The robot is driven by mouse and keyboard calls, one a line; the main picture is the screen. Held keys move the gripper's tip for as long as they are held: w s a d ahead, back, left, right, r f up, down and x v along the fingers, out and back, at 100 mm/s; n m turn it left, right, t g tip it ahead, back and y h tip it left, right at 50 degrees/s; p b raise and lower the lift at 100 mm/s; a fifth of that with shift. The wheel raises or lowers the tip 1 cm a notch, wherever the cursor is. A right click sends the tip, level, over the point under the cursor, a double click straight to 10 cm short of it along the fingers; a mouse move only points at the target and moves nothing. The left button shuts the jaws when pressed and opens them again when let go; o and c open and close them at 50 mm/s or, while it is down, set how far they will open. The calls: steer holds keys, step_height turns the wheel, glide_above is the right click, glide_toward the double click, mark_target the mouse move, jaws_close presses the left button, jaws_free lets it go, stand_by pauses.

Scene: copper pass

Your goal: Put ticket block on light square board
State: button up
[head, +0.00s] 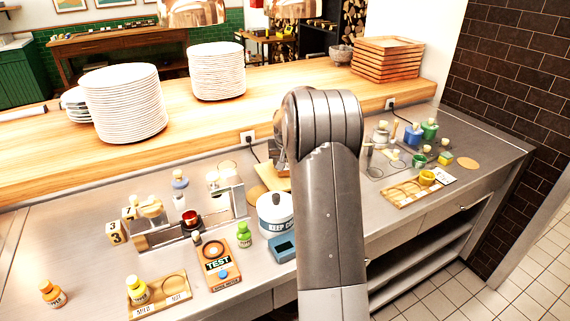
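Two pale wooden number blocks stand at the left of the steel counter: a ticket block (114,233) marked 3, and a second one (130,214) close behind it whose number is hard to read. A light wooden board (273,173) shows in part beside my arm, behind the white canister; the arm hides its right side, so I cannot tell its full shape. My arm rises through the middle of the view. My gripper is hidden behind it, so what it holds cannot be seen.
A white canister (275,214), a blue box (282,249), a TEST box (216,263) and small bottles crowd the counter left of my arm. A wooden tray (407,192) and several pots stand at right. Plate stacks (125,104) fill the raised wooden shelf.

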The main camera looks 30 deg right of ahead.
steer(key=shift+f, duration=0.25)
steer(key=shift+f, duration=0.1)
steer(key=o, duration=1)
steer(key=shift+o, duration=0.2)
